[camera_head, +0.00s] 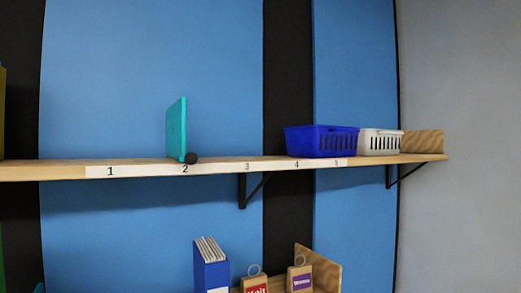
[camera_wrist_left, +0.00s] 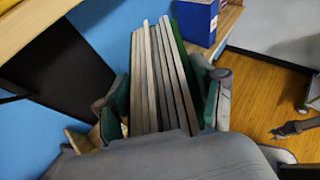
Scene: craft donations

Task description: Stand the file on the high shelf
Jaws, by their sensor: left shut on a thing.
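In the left wrist view my left gripper (camera_wrist_left: 165,105) is shut on a green file (camera_wrist_left: 186,75), with one finger on each side of it. The file's green covers show at both sides, with several pale sheets or dividers between them. The head view does not show my left gripper. The high shelf (camera_head: 40,172) is a wooden board with a white strip numbered 1 to 5. A thin teal file or book (camera_head: 177,130) stands upright on it above number 2. My right gripper is in neither view.
A blue basket (camera_head: 320,142), a white basket (camera_head: 380,143) and a wooden end piece (camera_head: 425,142) take up the high shelf's right end. Bare board shows left of the teal item and between it and the blue basket. Below stand a blue file (camera_head: 211,270) and labelled tags or boxes (camera_head: 299,278).

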